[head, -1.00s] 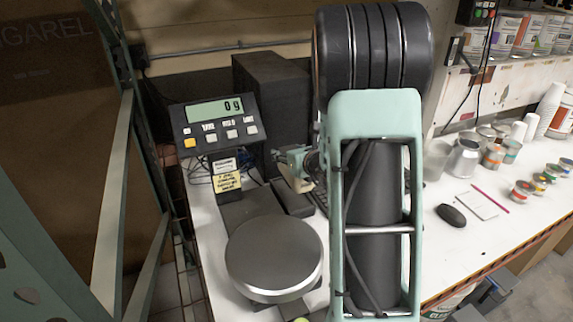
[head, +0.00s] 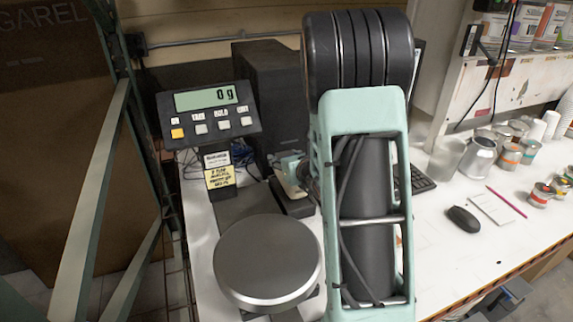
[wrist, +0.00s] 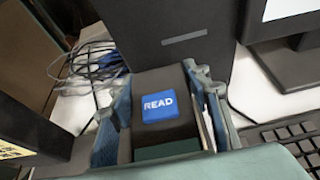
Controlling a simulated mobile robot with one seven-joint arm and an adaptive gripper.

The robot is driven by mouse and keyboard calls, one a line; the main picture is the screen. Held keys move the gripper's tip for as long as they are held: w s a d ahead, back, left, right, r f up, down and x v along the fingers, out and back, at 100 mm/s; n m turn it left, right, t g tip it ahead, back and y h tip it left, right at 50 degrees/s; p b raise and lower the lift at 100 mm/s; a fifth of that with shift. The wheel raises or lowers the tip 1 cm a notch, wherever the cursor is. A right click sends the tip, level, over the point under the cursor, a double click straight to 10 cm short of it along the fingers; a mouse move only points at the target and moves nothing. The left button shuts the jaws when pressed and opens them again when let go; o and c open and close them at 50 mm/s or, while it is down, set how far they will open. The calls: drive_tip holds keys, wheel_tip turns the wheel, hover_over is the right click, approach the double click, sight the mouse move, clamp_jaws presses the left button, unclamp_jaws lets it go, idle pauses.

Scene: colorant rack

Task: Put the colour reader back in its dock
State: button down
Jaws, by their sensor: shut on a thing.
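The colour reader (wrist: 162,98) is a dark block with a blue READ button, in the middle of the wrist view. My gripper (wrist: 160,118) is shut on it, with a finger along each side. In the head view my gripper (head: 291,174) is partly hidden behind my arm, between the scale and the keyboard. A low dark block (head: 293,203) sits on the bench just below it. I cannot tell whether this is the dock, or whether the reader touches it.
A scale pan (head: 268,258) and its display (head: 208,114) reading 0 g stand at left. A black computer tower (head: 272,100) is behind my gripper, a keyboard (head: 421,180) to its right. A mouse (head: 463,219), cans and cups are farther right. A green rack post (head: 135,120) is far left.

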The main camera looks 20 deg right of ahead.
drive_tip(key=shift+f, duration=0.7)
drive_tip(key=shift+s+f+b, duration=0.1)
drive_tip(key=shift+b, duration=0.25)
drive_tip(key=c, duration=1)
unclamp_jaws()
drive_tip(key=shift+c, duration=0.2)
drive_tip(key=shift+s, duration=0.1)
drive_tip(key=v, duration=1.2)
drive_tip(key=shift+b, duration=0.3)
